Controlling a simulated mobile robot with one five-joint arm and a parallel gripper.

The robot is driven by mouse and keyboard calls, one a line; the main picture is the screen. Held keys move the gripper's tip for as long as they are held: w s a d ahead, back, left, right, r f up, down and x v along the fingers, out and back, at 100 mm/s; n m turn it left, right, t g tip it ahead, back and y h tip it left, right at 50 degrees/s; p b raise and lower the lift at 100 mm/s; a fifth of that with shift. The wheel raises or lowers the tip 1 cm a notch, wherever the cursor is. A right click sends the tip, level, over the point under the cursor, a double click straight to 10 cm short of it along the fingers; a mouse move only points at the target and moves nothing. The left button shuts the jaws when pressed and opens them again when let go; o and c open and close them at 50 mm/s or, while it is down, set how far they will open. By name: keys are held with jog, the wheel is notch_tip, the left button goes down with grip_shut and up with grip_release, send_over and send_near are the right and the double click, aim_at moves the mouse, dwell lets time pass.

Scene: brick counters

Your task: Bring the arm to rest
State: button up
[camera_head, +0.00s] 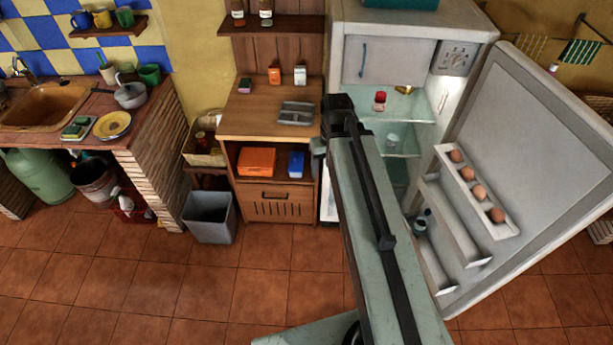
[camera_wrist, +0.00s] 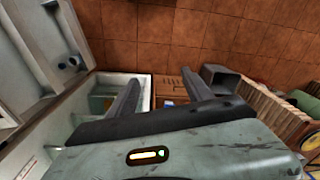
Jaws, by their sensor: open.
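My arm (camera_head: 375,220) reaches forward from the bottom of the head view, and its far end stands in front of the open fridge (camera_head: 375,115). My gripper (camera_wrist: 160,77) shows in the wrist view as two dark fingers spread well apart. Nothing is held between them. Behind the gap I see part of the wooden cabinet (camera_wrist: 168,88), which also shows in the head view (camera_head: 276,207). In the head view the fingers are mostly hidden behind the arm.
The fridge door (camera_head: 540,150) stands wide open at the right, with several eggs in its rack. A grey bin (camera_head: 209,217) stands left of the cabinet, beside the brick counter (camera_head: 155,185). The tiled floor (camera_head: 220,290) in front is clear.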

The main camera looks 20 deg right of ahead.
jog(key=s+a, duration=0.1)
jog(key=a, duration=0.6)
jog(key=shift+s+a+h, duration=0.15)
jog(key=shift+a+h, duration=0.1)
jog(key=shift+h, duration=0.05)
jog(key=shift+f, duration=0.1)
